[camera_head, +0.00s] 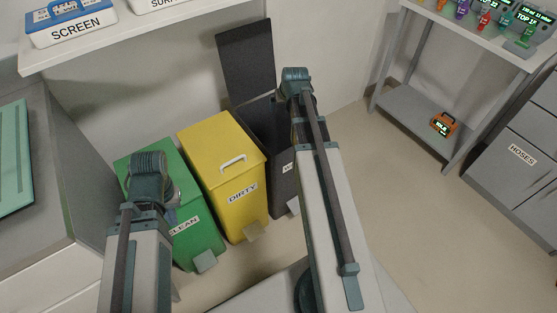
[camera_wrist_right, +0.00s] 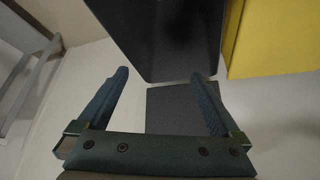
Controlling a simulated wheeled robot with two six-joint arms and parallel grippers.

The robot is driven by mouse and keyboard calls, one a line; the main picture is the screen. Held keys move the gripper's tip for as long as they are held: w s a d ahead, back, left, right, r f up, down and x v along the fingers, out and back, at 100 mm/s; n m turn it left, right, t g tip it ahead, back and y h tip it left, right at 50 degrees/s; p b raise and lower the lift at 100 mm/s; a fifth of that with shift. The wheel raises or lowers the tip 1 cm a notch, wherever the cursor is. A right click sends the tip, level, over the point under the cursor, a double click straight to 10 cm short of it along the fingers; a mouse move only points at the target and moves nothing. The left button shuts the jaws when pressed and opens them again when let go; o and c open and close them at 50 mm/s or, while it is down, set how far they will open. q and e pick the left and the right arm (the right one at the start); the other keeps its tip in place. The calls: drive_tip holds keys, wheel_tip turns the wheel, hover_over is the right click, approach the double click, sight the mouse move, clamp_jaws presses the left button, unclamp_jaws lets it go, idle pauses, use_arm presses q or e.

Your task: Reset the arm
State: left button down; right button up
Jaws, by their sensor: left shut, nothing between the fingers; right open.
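My right arm reaches forward over the open dark bin (camera_head: 255,125) in the head view, and its fingers are hidden there. In the right wrist view my right gripper (camera_wrist_right: 161,76) is open with nothing between its fingers. The dark bin (camera_wrist_right: 165,40) and a flat grey plate at its foot (camera_wrist_right: 180,108) lie beyond the fingers. My left gripper (camera_head: 173,194) is shut and empty, mostly hidden behind its own wrist, in front of the green bin labelled CLEAN (camera_head: 201,238).
The yellow DIRTY bin (camera_head: 222,158) is closed, between the green and dark bins. The dark bin's lid (camera_head: 246,62) stands up. A shelf stand (camera_head: 415,105) holds an orange device (camera_head: 444,124). A HOSES cabinet (camera_head: 530,140) stands right. The floor before it is clear.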

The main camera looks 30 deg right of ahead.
use_arm(q)
drive_tip(key=shift+r, duration=0.35)
use_arm(e)
drive_tip(key=shift+s+r, duration=0.2)
drive_tip(key=shift+r, duration=0.2)
drive_tip(key=shift+a, duration=0.1)
